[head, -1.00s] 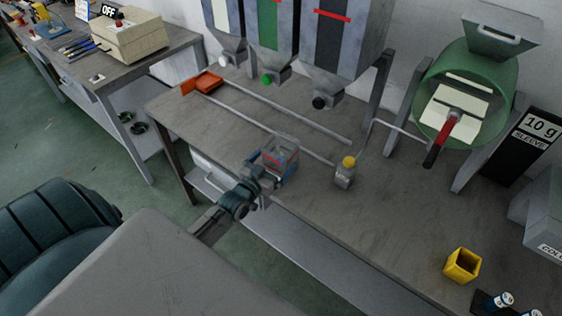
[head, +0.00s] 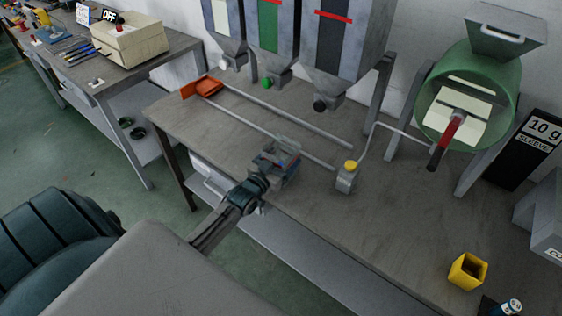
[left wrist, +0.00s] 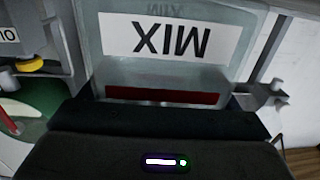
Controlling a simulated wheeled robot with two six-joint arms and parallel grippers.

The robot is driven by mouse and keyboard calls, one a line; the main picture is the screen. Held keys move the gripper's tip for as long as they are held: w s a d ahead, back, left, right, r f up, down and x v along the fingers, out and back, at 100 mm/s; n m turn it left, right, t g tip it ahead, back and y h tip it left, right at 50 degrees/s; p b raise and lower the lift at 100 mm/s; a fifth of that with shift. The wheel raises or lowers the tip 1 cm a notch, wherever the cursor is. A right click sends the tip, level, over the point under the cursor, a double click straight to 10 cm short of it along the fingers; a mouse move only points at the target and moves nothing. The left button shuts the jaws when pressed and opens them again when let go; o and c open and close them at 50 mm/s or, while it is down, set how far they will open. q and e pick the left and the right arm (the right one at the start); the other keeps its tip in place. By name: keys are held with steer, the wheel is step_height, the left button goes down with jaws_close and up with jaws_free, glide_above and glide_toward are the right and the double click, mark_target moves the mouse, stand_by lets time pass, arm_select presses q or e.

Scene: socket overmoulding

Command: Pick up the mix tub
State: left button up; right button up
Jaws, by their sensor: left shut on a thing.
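The mix tub (head: 288,151) is a clear box near the front edge of the bench, in the middle of the head view. In the left wrist view its wall (left wrist: 115,67) fills the top centre, with a white MIX label upside down and a dark red band below it. My left gripper (head: 272,164) reaches in from the front and is shut on the tub. The dark gripper body covers the near part of the tub. I cannot tell from the frames whether its base touches the bench. My right gripper is not in view.
A small bottle with a yellow cap (head: 347,178) stands right of the tub. Two rails (head: 285,124) run behind it from an orange piece (head: 208,87). Hoppers (head: 340,60) hang above the back. A green drum (head: 492,75) and yellow cup (head: 468,271) are to the right.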

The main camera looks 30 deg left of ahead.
arm_select(q)
steer(key=shift+r, duration=0.15)
steer(key=shift+r+p, duration=0.25)
steer(key=shift+p, duration=0.05)
step_height(320, 180, up, 3)
steer(key=shift+f+p, duration=0.2)
steer(key=shift+p, duration=0.9)
steer(key=shift+s+d+r+p, duration=0.2)
steer(key=shift+s+p, duration=0.35)
steer(key=shift+p, duration=0.05)
steer(key=shift+s+d+r+p, duration=0.15)
steer(key=shift+s+r+p, duration=0.05)
steer(key=shift+s+p, duration=0.35)
steer(key=p, duration=0.1)
glide_toward(274, 160)
steer(key=shift+s+d+r, duration=0.15)
steer(key=shift+d, duration=0.6)
steer(key=shift+s+d+r, duration=0.1)
steer(key=shift+d+r, duration=0.1)
steer(key=shift+d, duration=0.55)
steer(key=shift+s+d+r, duration=0.15)
steer(key=shift+d, duration=0.6)
